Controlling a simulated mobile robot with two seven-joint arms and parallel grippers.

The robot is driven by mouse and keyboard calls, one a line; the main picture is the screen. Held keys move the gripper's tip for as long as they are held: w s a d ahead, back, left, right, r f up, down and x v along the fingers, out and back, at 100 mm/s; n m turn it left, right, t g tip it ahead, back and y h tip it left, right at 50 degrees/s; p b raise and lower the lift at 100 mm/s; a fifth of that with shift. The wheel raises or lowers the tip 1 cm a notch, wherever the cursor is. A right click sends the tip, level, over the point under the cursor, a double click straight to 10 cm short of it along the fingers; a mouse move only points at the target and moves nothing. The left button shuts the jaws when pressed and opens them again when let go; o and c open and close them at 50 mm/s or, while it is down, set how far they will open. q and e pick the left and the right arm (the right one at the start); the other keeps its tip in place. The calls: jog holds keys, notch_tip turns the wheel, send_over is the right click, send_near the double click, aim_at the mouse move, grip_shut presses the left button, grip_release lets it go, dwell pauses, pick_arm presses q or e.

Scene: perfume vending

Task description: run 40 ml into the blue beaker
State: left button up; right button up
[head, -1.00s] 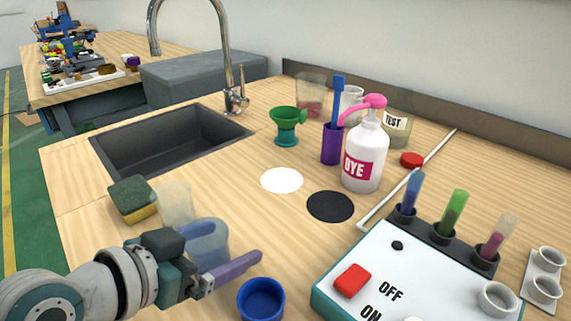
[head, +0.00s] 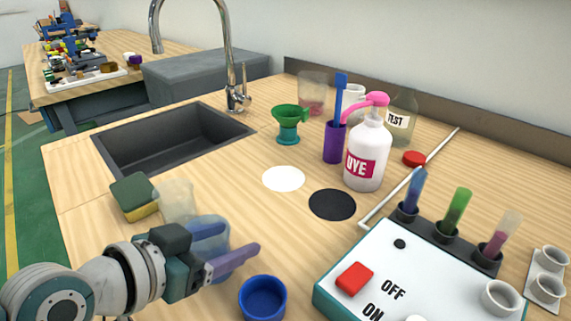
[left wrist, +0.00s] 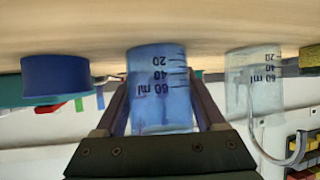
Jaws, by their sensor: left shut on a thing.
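The blue beaker (head: 212,232) is see-through with dark volume marks. In the left wrist view, which is upside down, the beaker (left wrist: 161,95) is between the fingers, its marks reading 20, 40 and 60 ml. My left gripper (head: 232,262) is shut on it. Its base is at or close to the tabletop; I cannot tell whether it touches. I see no liquid level in it. The chrome tap (head: 238,95) arches over the dark sink (head: 170,140), behind the gripper. My right gripper is not in view.
A clear beaker (head: 176,200) and a sponge (head: 134,197) stand just behind the blue beaker. A blue round cup (head: 262,298) is close on its right. The switch box (head: 420,265), DYE bottle (head: 366,155) and green funnel cup (head: 288,122) are farther right. White (head: 284,179) and black (head: 332,204) discs lie between.

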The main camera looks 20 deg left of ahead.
pick_arm(q)
jog(key=shift+c, duration=0.3)
jog(key=shift+r+p, duration=0.35)
jog(key=shift+r, duration=0.15)
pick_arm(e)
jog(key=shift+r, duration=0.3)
pick_arm(q)
notch_tip(320, 180, up, 19)
jog(key=p, duration=0.6)
jog(key=shift+p, duration=0.4)
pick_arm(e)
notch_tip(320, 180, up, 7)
